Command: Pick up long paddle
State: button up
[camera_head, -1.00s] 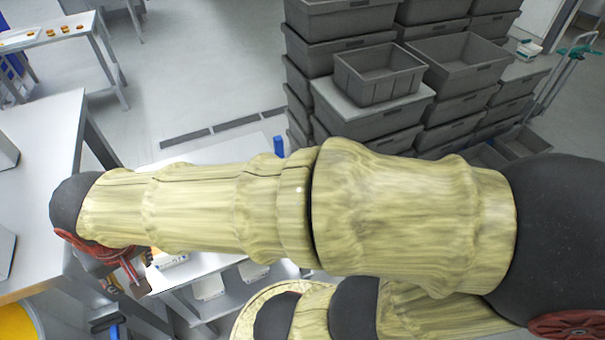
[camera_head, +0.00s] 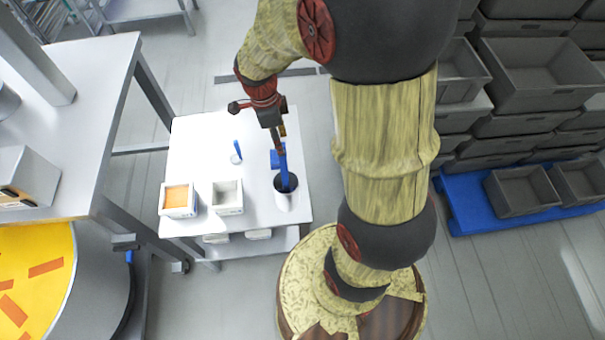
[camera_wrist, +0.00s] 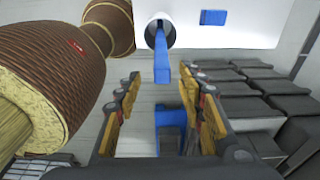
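The long paddle (camera_head: 283,167) is a blue bar standing in a white cylindrical cup (camera_head: 283,201) on the small white table. In the wrist view the paddle (camera_wrist: 161,62) rises from the cup (camera_wrist: 153,33) toward my gripper. My gripper (camera_head: 274,130) is above the cup at the paddle's upper end. In the wrist view the gripper (camera_wrist: 160,80) is open, with its yellow-padded fingers apart and the paddle's end near the gap between them. Contact cannot be told. A smaller blue tool (camera_head: 237,153) stands on the same table.
A container with orange contents (camera_head: 178,199) and a white container (camera_head: 227,197) stand at the table's front. A flat blue piece (camera_wrist: 213,17) lies near the cup. A larger grey table (camera_head: 90,60) is left; stacked grey bins (camera_head: 540,60) are right. A round yellow-topped vat (camera_head: 45,270) is lower left.

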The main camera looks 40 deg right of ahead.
jog(key=shift+s+d+f, duration=0.1)
jog(key=shift+d+f, duration=0.1)
jog(key=shift+f, duration=0.4)
jog(key=shift+s+d+f, duration=0.1)
jog(key=shift+d+f, duration=0.1)
jog(key=shift+f, duration=0.95)
notch_tip(320, 180, down, 6)
jog(key=shift+d+r+p, duration=0.15)
jog(key=shift+r+p, duration=0.1)
jog(key=shift+p, duration=0.2)
jog(key=c, duration=0.3)
grip_shut()
